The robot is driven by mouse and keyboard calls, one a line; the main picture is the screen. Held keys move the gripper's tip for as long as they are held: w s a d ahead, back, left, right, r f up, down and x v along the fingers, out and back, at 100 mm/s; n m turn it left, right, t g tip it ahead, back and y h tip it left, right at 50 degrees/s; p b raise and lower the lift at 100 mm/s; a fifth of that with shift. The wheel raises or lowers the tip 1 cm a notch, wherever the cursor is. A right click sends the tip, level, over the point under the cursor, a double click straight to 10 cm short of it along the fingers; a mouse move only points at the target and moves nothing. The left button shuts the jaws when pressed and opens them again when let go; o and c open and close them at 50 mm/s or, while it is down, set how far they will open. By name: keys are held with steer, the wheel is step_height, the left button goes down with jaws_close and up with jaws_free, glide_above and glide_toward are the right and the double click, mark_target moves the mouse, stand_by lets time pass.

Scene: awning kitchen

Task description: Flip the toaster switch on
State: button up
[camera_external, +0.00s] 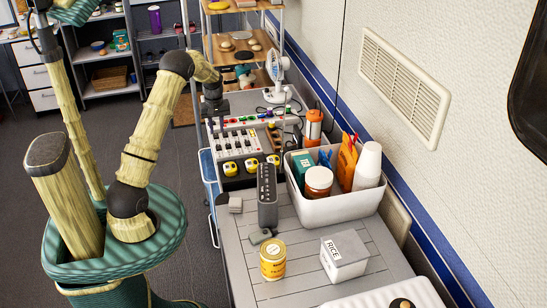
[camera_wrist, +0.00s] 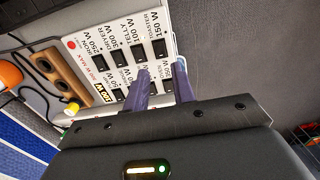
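A white switch panel (camera_external: 236,138) lies on the counter below my gripper. In the wrist view its face (camera_wrist: 108,42) is tilted and carries rows of black switches with printed labels. The label TOASTER 150 W stands at the panel's upper right corner, with a black toaster switch (camera_wrist: 158,47) just below it. My gripper (camera_wrist: 161,66) has two purple fingers standing apart over the panel's right side, nothing held between them. The fingertips sit below the toaster switch in the picture. Whether they touch the panel cannot be told. My gripper also shows in the external view (camera_external: 212,127).
A white bin (camera_external: 335,210) with bottles and cups stands on the counter (camera_external: 250,265). A fan (camera_external: 277,75) stands behind. A socket strip (camera_wrist: 52,70) lies beside the panel.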

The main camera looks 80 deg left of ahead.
mark_target(219, 146)
step_height(219, 146, down, 8)
steer(key=shift+r+p, duration=0.25)
steer(key=shift+p, duration=0.05)
jaws_close()
